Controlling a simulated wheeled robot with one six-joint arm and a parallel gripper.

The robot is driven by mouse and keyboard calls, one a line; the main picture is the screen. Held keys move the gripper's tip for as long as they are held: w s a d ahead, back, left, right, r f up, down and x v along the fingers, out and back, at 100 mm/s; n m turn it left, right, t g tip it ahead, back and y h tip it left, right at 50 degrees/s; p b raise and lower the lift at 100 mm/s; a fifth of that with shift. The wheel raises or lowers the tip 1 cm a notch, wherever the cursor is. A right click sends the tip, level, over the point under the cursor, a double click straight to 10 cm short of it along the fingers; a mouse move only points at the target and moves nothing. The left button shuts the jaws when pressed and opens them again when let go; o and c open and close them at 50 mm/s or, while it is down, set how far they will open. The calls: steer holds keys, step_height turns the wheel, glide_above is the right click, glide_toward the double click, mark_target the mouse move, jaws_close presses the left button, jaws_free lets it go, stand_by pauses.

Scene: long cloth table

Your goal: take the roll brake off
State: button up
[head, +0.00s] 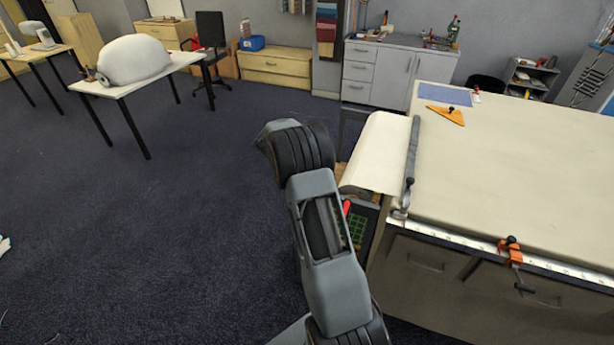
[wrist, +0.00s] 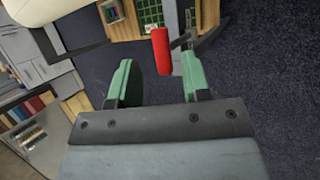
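A red handle (wrist: 161,52), which looks like the brake lever, shows in the wrist view on a dark bar by a wooden frame. A bit of red (head: 346,207) also shows in the head view beside my arm, under the table's left end. My gripper (wrist: 157,64) is open, with its two green fingers apart. The handle appears between the fingertips, with a gap on each side; I cannot tell how deep it lies between them. The cream cloth (head: 375,150) drapes over the table's left end. The roll itself is mostly hidden, and my arm hides the gripper in the head view.
The long table (head: 530,175) stands at the right, with a dark bar (head: 411,165) across its left end. An orange clamp (head: 512,250) is on its front edge. A green-grid panel (head: 357,226) is beside the arm.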

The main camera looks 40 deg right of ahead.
steer(key=v, duration=0.9)
steer(key=shift+a+r+b, duration=0.15)
steer(key=shift+r+b, duration=0.1)
steer(key=shift+b, duration=0.2)
steer(key=shift+w, duration=0.1)
steer(key=s+a+f+m+y, duration=0.2)
steer(key=s+a+f, duration=0.2)
steer(key=s+a+r+m+t+y, duration=0.1)
steer(key=s+a+r+t+y, duration=0.1)
steer(key=s+a+r, duration=0.2)
steer(key=s+a+r+m+t+y, duration=0.2)
steer(key=s+a+r, duration=0.3)
steer(key=s+a, duration=0.6)
steer(key=s+t, duration=0.1)
steer(key=s, duration=0.5)
steer(key=shift+a+y, duration=0.2)
steer(key=shift+y, duration=0.1)
steer(key=shift+s+d, duration=0.1)
steer(key=shift+s, duration=0.05)
